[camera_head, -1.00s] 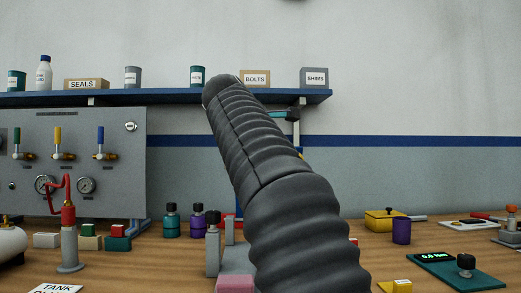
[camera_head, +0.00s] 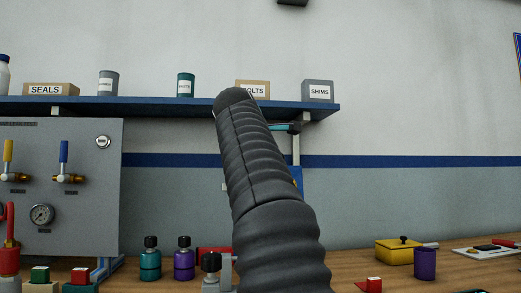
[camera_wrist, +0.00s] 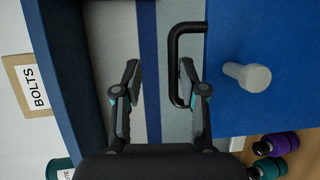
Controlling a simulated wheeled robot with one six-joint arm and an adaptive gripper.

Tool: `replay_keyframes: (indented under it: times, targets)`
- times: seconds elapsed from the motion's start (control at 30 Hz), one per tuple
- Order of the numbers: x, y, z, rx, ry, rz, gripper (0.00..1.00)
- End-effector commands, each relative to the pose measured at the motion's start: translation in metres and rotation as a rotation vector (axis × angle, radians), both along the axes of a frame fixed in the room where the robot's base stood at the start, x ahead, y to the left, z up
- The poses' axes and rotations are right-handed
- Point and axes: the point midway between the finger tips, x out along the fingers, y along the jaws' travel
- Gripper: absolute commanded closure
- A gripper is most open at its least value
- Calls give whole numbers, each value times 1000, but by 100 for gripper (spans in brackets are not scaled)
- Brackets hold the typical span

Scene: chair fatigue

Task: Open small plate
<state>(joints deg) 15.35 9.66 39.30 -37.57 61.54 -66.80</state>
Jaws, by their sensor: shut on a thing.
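In the wrist view a blue panel (camera_wrist: 235,110) fills the right side, with a black U-shaped handle (camera_wrist: 173,75) and a grey round knob (camera_wrist: 247,76) on it. My gripper (camera_wrist: 160,75) is shut on the handle, whose long bar lies between the two fingers, close by the right one. A pale gap shows beside the left finger. In the head view my dark ribbed arm hides most of the panel; only a blue edge shows to its right. The gripper itself (camera_head: 290,128) is mostly hidden there, just under the shelf.
A blue shelf (camera_head: 170,106) with boxes and cans runs just above the gripper. A grey valve panel (camera_head: 80,215) stands at the left. Teal (camera_head: 150,262) and purple bottles (camera_head: 184,262) stand on the bench left of my arm.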

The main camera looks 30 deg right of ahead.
Motion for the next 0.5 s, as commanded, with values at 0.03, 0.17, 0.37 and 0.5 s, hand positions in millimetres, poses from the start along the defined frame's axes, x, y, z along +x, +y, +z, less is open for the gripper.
replay_keyframes:
  times: [0.03, 0.17, 0.37, 0.5]
  targets:
    - [-1, 0, 12, -22, -23, 7, 100]
    - [0, 1, 11, -24, -22, 9, 100]
    - [1, 2, 11, -25, -21, 11, 100]
    - [1, 3, 11, -25, -20, 12, 64]
